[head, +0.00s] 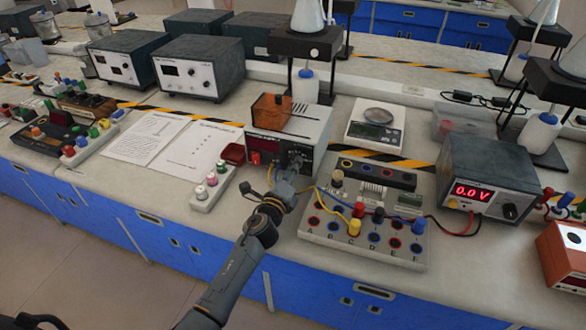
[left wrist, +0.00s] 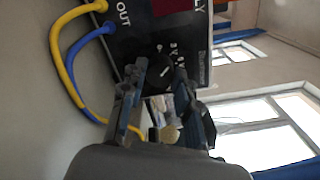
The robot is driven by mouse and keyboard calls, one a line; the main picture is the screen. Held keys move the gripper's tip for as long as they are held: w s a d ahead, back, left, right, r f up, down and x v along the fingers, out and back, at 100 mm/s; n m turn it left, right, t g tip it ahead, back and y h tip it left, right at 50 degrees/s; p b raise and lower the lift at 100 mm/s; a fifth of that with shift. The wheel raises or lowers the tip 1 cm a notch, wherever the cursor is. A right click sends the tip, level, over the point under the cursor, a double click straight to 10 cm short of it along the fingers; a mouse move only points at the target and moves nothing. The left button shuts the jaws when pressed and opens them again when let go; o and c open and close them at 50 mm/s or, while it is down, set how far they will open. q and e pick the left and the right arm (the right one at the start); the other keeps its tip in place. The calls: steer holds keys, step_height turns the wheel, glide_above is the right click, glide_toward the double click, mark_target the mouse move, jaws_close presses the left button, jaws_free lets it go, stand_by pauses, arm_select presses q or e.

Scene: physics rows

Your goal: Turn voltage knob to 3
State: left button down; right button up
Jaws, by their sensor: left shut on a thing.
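The power supply (head: 315,128), a white-topped box with a dark front, stands on the bench in the middle of the head view. My left gripper (head: 290,168) reaches its front from below and covers the knob there. In the left wrist view the dark front (left wrist: 130,45) appears turned on its side, with the voltage knob (left wrist: 158,72) between the fingertips of my left gripper (left wrist: 160,80). The gripper is shut on the knob. White marks show beside the knob, but I cannot read which one it points at. My right gripper is out of view.
A circuit board (head: 320,240) with coloured sockets lies just right of my left arm, with yellow and blue wires near the gripper. A block of small knobs (head: 213,188) lies to the left. A second supply (head: 490,165) reading 0.0 V stands at the right.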

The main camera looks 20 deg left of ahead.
arm_select(q)
steer(key=c, duration=1)
jaws_free()
steer(key=s, duration=1.2)
steer(key=shift+a, duration=0.25)
steer(key=shift+f, duration=0.1)
